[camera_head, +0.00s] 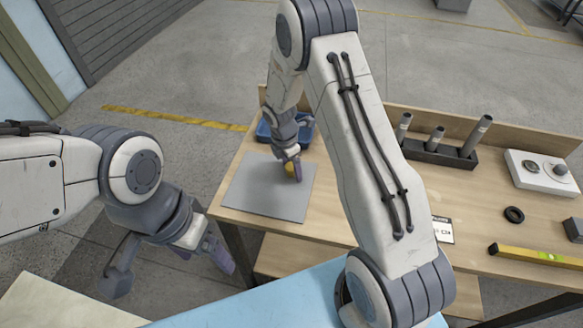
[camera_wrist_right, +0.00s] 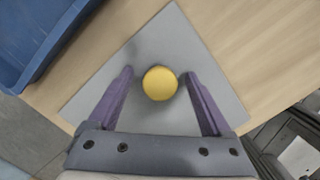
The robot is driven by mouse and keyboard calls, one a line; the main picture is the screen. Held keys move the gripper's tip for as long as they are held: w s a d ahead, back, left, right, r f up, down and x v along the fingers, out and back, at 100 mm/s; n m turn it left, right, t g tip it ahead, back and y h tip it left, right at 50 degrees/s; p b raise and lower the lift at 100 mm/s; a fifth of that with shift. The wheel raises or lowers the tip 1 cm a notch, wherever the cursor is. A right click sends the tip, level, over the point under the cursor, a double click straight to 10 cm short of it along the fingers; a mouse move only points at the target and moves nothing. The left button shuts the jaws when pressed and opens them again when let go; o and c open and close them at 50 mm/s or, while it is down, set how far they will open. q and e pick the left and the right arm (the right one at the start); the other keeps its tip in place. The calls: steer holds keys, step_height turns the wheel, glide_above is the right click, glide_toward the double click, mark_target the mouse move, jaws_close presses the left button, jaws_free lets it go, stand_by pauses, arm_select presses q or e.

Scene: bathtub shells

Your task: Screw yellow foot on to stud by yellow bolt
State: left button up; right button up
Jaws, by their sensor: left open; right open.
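The yellow foot (camera_wrist_right: 159,83), a round yellow piece, sits on a grey mat (camera_wrist_right: 150,45) on the wooden workbench. My right gripper (camera_wrist_right: 158,78) is open above the mat, its two purple fingers on either side of the yellow foot with gaps visible. In the head view the right gripper (camera_head: 292,170) mostly covers the yellow foot (camera_head: 289,167). My left gripper (camera_head: 213,252) is open and empty, off the bench at the left, over the floor. I cannot make out the stud or the yellow bolt.
A blue bin (camera_head: 270,131) stands behind the mat. A dark rack with grey cylinders (camera_head: 440,153), a white box (camera_head: 541,173), a black ring (camera_head: 514,214) and a yellow level (camera_head: 540,256) are further right. A pale blue surface (camera_head: 280,300) lies in front.

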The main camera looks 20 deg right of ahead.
jaws_close()
steer(key=shift+r, duration=0.1)
